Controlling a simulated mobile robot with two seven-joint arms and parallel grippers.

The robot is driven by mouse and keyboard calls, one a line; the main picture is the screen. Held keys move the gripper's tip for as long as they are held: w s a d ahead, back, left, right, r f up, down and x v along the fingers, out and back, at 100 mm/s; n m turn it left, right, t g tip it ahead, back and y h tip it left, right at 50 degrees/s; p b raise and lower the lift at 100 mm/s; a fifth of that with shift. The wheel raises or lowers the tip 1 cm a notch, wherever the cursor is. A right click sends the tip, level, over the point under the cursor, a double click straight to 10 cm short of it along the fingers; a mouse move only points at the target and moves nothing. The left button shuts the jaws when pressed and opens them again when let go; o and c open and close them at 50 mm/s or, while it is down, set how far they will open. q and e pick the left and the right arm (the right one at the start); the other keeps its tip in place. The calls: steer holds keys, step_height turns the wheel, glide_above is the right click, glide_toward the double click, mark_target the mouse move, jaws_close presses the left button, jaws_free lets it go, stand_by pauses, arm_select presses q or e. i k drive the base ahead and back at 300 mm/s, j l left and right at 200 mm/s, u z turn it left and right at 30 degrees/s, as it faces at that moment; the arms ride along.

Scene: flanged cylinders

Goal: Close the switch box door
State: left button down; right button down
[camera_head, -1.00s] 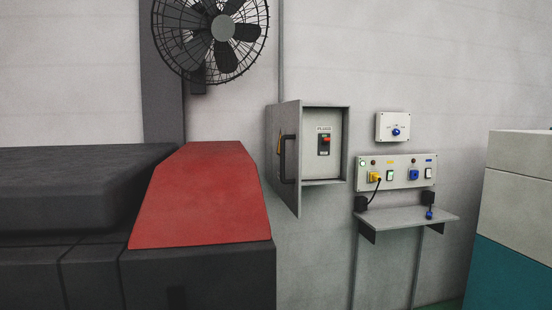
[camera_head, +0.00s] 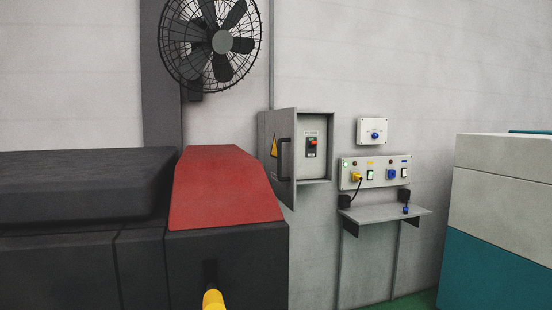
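The grey switch box (camera_head: 316,182) is mounted on the wall in the middle of the head view. Its door (camera_head: 277,178) is hinged on the left and stands wide open toward me. The door has a dark vertical handle (camera_head: 285,160) and a yellow warning triangle (camera_head: 274,146). Inside the box is a switch (camera_head: 311,146) with a red part and a green part. Neither of my grippers is in view.
A dark machine with a red sloped cover (camera_head: 225,190) stands left of the box, with a yellow-ended part (camera_head: 213,300) at its front. A socket panel (camera_head: 376,173) and small shelf (camera_head: 385,213) are at right. A white and teal cabinet (camera_head: 500,215) stands far right.

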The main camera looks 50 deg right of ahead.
mark_target(281, 125)
steer(key=z, duration=1.55)
steer(key=i+l+u, duration=0.2)
steer(key=u, duration=0.2)
steer(key=i+l+u, duration=0.2)
steer(key=l+u, duration=0.25)
steer(key=i+l+u, duration=0.1)
steer(key=l, duration=0.35)
steer(key=i+l+u, duration=0.1)
steer(key=l, duration=0.35)
steer(key=i+l, duration=0.15)
steer(key=l, duration=0.3)
steer(key=i+l+u, duration=0.15)
steer(key=l, duration=0.35)
steer(key=i+l, duration=0.1)
steer(key=l, duration=0.85)
steer(key=i+l, duration=0.15)
steer(key=l, duration=0.3)
steer(key=i+l, duration=0.1)
steer(key=l, duration=0.35)
